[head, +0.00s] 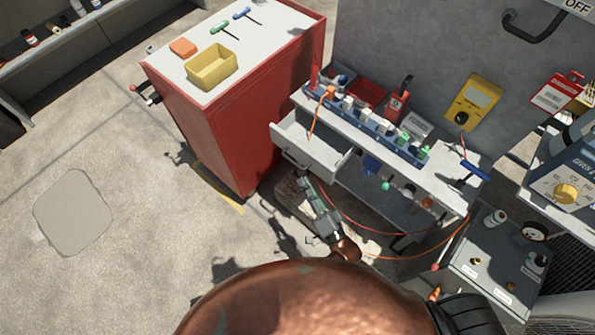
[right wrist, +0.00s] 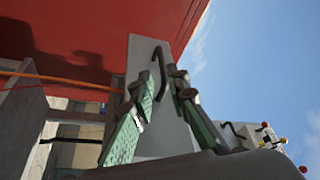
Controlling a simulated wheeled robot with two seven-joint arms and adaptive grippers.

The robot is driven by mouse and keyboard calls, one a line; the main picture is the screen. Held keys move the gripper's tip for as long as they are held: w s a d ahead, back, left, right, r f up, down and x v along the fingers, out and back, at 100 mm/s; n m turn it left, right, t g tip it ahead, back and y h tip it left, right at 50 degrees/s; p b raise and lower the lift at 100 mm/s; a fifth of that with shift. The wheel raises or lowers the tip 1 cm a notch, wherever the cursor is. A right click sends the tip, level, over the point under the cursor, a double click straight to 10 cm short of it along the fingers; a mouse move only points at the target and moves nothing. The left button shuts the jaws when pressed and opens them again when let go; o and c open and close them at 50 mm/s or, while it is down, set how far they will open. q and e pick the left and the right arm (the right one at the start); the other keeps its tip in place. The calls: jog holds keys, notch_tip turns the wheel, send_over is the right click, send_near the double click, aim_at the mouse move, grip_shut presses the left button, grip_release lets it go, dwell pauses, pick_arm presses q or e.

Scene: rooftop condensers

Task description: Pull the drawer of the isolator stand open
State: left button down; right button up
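The isolator stand (head: 448,186) is a grey bench against a grey panel. Its drawer (head: 318,139) sticks out at the stand's left end, open, and its visible inside looks empty. A dark bar handle (head: 294,160) is on the drawer front; the handle also shows in the right wrist view (right wrist: 158,70). My right gripper (head: 308,180) is just below the handle in the head view. In the right wrist view its green-padded fingers (right wrist: 160,88) are apart, with the handle showing between their tips. I cannot tell whether they touch it. My left gripper is not in view.
A red cabinet (head: 218,135) with a yellow bin (head: 211,70) on top stands close left of the drawer. Red and orange cables (head: 440,245) hang near the stand's right end. A grey box (head: 495,255) stands at right. Floor at left is clear.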

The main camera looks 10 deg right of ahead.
jog(key=shift+v, duration=1.1)
